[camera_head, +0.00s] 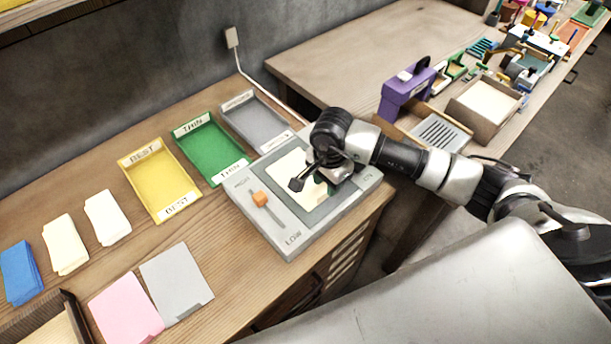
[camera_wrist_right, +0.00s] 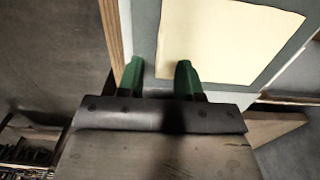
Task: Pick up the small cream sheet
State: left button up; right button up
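A small cream sheet (camera_head: 287,171) lies flat on the dark plate of a grey box-like device (camera_head: 288,236) with an orange slider. My right gripper (camera_head: 311,178) is over the device, at the sheet's right side, and partly hides the sheet. In the right wrist view my right gripper (camera_wrist_right: 159,75) has its two green fingertips apart with nothing between them. One fingertip overlaps the near corner of the cream sheet (camera_wrist_right: 230,38); the other is beside the sheet. I cannot tell whether they touch it. My left gripper is not in view.
Yellow (camera_head: 160,182), green (camera_head: 211,150) and grey (camera_head: 256,122) labelled trays stand behind the device. Cream (camera_head: 65,245), white (camera_head: 107,218) and blue (camera_head: 20,275) stacks lie left. Pink (camera_head: 126,307) and grey (camera_head: 176,283) sheets lie in front. A purple box (camera_head: 404,92) stands right.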

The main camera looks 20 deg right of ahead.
jog(key=shift+f+p, duration=0.55)
jog(key=shift+f, duration=1.45)
grip_shut()
jog(key=shift+r, duration=0.1)
